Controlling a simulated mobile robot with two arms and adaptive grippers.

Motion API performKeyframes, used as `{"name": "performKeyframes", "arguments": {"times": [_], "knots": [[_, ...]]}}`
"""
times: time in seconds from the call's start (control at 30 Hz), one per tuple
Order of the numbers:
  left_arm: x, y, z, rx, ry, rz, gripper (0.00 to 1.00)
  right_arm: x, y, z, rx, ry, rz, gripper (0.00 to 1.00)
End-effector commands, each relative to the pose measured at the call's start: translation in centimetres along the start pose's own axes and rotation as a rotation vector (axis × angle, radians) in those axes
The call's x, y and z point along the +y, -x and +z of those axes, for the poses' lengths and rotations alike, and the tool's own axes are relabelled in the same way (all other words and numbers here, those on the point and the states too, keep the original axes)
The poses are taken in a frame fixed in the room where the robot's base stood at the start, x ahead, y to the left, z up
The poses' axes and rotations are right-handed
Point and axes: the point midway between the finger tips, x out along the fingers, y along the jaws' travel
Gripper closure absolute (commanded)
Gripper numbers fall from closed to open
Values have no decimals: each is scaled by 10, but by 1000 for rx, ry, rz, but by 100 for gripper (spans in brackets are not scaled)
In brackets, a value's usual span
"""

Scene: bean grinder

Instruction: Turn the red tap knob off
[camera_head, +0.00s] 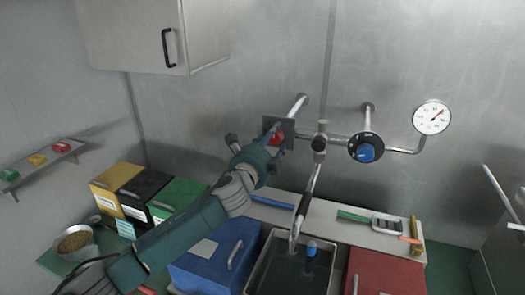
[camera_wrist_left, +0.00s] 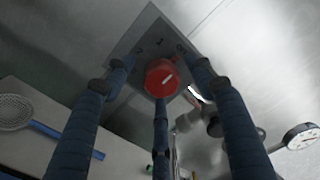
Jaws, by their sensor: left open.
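In the head view the red knob (camera_head: 275,138) shows partly, behind my left gripper (camera_head: 262,146). In the left wrist view my left gripper (camera_wrist_left: 165,85) is open, with its three fingers spread around the knob. I cannot tell whether any finger touches it. The knob's plate joins the wall pipe beside the faucet (camera_head: 307,195). My right gripper is not in view.
A blue knob (camera_head: 366,152) on a black dial and a pressure gauge (camera_head: 432,117) are right of the faucet. Below is a sink (camera_head: 262,268) between a blue box (camera_head: 205,262) and a red box (camera_head: 385,272). A cabinet (camera_head: 130,35) hangs upper left.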

Motion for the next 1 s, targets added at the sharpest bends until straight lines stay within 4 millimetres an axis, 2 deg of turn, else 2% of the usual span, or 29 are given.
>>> {"name": "performKeyframes", "arguments": {"times": [0.3,0.5,0.7,1.0], "knots": [[3,60,2,-2,0,3,45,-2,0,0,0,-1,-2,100],[3,89,3,-3,0,3,45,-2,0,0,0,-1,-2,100],[2,102,4,-4,0,3,45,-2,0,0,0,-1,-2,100],[2,103,3,-4,1,3,45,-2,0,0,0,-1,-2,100]]}}
